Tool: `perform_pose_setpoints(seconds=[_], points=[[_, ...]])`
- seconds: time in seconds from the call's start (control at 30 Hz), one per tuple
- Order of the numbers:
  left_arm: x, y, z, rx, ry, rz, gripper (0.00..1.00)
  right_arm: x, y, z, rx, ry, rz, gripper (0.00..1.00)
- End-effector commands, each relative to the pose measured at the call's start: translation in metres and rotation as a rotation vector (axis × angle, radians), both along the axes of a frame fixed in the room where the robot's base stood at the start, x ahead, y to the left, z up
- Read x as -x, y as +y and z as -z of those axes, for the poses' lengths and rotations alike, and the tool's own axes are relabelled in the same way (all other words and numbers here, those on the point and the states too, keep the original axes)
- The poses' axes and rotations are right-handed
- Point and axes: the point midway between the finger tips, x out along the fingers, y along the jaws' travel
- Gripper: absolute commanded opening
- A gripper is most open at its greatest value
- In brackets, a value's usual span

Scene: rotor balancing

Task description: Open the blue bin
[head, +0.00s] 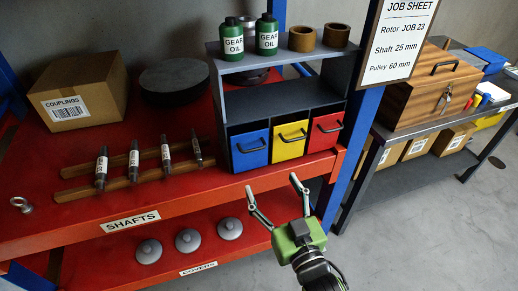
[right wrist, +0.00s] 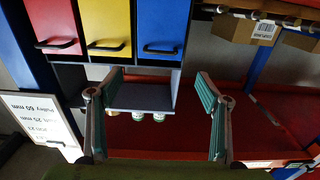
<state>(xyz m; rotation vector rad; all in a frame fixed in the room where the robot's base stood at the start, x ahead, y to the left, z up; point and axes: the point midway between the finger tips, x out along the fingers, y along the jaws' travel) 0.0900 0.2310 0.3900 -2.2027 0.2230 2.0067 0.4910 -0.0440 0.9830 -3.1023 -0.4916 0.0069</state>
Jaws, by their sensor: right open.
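The blue bin (head: 250,150) is the left one of three bins in a grey shelf unit on the red rack. Its front is flush with the others and it looks shut. Its dark bar handle (head: 251,146) faces me. My right gripper (head: 272,186) is open and empty, in front of and below the bins, apart from them. The right wrist view is turned upside down. There the blue bin (right wrist: 160,25) and its handle (right wrist: 163,50) lie beyond the gap between the open fingers (right wrist: 160,85). My left gripper is not in view.
The yellow bin (head: 290,140) and red bin (head: 325,131) are beside the blue one. A blue post (head: 356,130) and job sheet (head: 402,35) are at the right. The rack's red front edge (head: 200,205) runs below the bins.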

Motion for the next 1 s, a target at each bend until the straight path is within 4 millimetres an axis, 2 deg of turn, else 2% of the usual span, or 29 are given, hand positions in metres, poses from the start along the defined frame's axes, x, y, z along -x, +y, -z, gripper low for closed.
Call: perform_pose_setpoints(seconds=[0.17, 0.7, 1.0], points=[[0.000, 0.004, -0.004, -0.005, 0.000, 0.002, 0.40, -0.014, 0.005, -0.006, -0.002, -0.008, 0.001, 0.70], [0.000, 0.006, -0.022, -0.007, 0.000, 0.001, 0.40, -0.111, 0.036, -0.005, -0.003, -0.005, -0.001, 0.70], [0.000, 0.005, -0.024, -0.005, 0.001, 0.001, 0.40, -0.130, 0.042, -0.003, -0.002, -0.006, 0.000, 0.70]])
